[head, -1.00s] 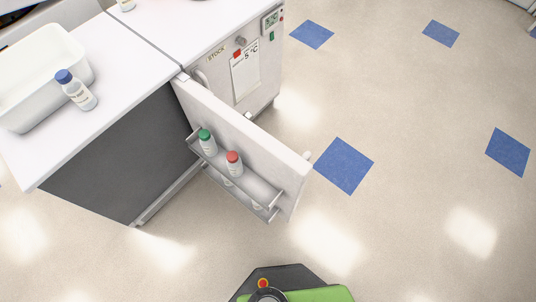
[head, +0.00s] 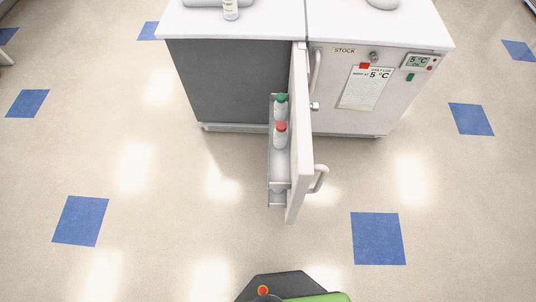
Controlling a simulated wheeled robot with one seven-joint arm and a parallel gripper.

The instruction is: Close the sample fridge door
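The sample fridge door (head: 301,140) stands open, swung out toward me from its hinge side near the middle of the white-topped cabinets. I see it nearly edge-on. Its inner side faces left and carries a metal door shelf (head: 278,185) with a green-capped bottle (head: 280,107) and a red-capped bottle (head: 281,135), both upright. Its outer side faces right and has a white handle (head: 319,180) near the free end. The dark grey cabinet front (head: 225,95) lies left of the door; no detail inside it shows. My gripper is not in view.
Right of the door is a closed white front marked STOCK (head: 344,50), with a sheet reading 5 °C (head: 367,88) and a small display (head: 418,62). The tiled floor around the door is clear.

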